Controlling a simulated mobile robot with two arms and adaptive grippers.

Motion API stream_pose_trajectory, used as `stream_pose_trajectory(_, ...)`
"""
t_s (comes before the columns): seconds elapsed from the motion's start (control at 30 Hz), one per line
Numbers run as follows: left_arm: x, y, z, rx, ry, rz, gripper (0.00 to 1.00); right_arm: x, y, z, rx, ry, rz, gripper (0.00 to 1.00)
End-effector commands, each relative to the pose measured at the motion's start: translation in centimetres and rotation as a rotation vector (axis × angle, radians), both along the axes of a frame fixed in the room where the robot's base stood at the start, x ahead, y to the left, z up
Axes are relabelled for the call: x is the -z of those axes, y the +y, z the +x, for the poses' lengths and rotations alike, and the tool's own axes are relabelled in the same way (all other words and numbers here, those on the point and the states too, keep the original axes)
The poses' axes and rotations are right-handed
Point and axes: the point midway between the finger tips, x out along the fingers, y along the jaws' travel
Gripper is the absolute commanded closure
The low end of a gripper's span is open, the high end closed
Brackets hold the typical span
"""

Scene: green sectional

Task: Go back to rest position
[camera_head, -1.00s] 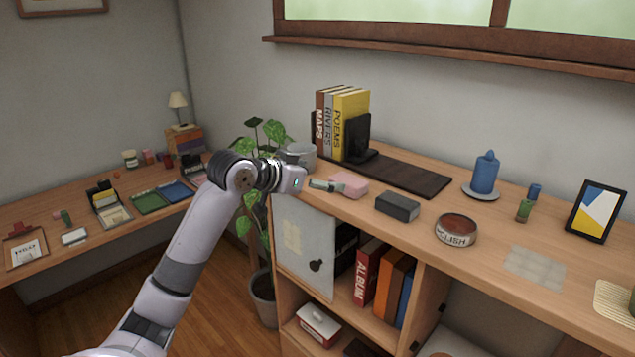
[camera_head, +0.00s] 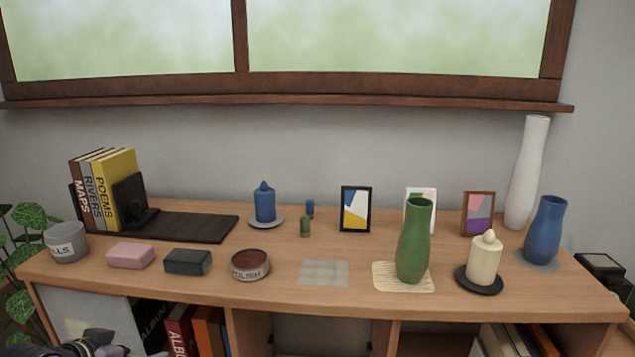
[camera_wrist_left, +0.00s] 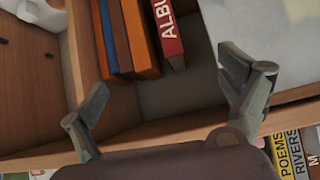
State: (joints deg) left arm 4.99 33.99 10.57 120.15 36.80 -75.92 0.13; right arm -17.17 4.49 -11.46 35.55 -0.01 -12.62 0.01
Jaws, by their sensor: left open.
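My left gripper shows in the left wrist view (camera_wrist_left: 165,80) with its two fingers spread wide apart and nothing between them. It is in front of the shelf's lower compartment, where upright books (camera_wrist_left: 130,38) stand behind the fingers. My right gripper is in neither view.
On the top stand a grey cup (camera_head: 66,243), pink block (camera_head: 130,256), dark block (camera_head: 188,262), polish tin (camera_head: 250,265), green vase (camera_head: 413,245), cream candle (camera_head: 484,262) and blue vase (camera_head: 545,232). A pale panel (camera_head: 90,312) is below the top at left.

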Motion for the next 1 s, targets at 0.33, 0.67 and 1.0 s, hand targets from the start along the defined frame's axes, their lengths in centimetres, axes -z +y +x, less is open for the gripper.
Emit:
stream_pose_trajectory(0.33, 14.1, -10.2, -14.6, 0.041, 0.333, 0.059, 0.06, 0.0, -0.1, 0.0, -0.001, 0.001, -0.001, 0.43)
stream_pose_trajectory(0.67, 16.9, -14.7, -24.5, 0.015, 0.504, 0.064, 0.06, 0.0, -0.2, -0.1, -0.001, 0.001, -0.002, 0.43)
stream_pose_trajectory(1.0, 22.5, -15.8, -25.9, 0.001, 0.574, 0.070, 0.06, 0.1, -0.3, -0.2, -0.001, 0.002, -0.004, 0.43)
